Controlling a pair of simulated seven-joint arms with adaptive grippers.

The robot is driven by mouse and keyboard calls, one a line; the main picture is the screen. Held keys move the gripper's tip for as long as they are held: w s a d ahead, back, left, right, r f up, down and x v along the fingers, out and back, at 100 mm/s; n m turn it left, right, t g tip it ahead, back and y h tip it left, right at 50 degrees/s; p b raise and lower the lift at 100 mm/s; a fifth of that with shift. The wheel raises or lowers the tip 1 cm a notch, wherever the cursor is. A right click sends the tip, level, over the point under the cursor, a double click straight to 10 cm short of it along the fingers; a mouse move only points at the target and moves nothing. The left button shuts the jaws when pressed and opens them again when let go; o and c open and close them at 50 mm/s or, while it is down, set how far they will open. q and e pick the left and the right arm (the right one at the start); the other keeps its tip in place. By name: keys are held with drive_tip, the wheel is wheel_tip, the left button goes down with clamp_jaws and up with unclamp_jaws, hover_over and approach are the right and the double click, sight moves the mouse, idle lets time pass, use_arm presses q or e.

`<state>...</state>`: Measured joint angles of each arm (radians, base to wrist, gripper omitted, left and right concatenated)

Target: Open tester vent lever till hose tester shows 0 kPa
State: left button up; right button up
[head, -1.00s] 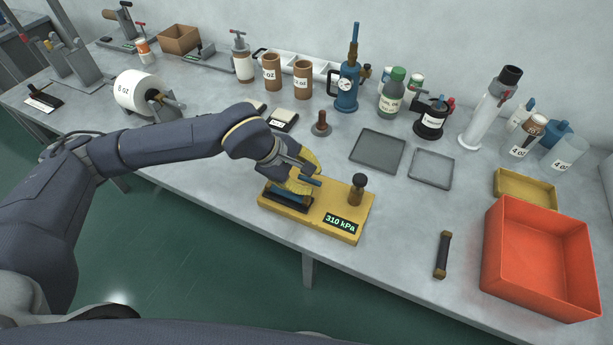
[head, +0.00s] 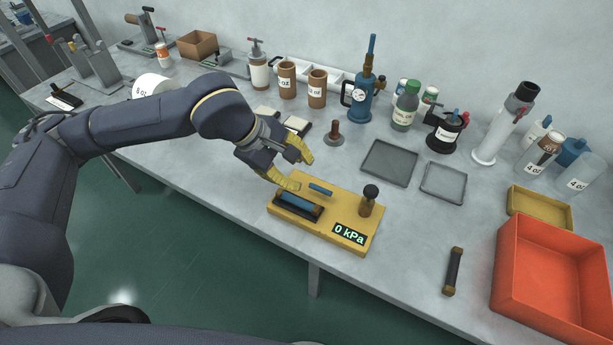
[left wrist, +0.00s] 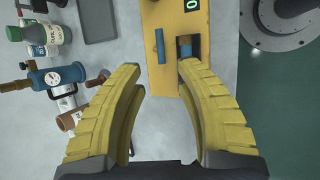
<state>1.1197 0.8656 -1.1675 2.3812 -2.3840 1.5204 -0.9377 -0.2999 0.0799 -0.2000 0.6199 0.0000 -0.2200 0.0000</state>
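The yellow hose tester (head: 325,215) lies on the grey table, and its display (head: 349,233) reads 0 kPa. A blue vent lever (head: 321,189) is on its top; it also shows in the left wrist view (left wrist: 160,46). A dark holder on the tester's left part holds a blue hose piece (head: 297,202). A black-topped knob (head: 369,198) stands at its right. My left gripper (head: 299,169) is open and empty, just up and left of the lever and apart from it. In the left wrist view its yellow fingers (left wrist: 163,72) are spread wide. My right gripper is not in view.
A dark hose with brass ends (head: 453,271) lies right of the tester, beside a red bin (head: 555,275). Grey trays (head: 390,163), a brown peg (head: 335,134) and a blue pump (head: 362,98) stand behind. The table between tester and trays is clear.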

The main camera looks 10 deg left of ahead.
use_arm(q)
drive_tip(key=shift+v, duration=1.25)
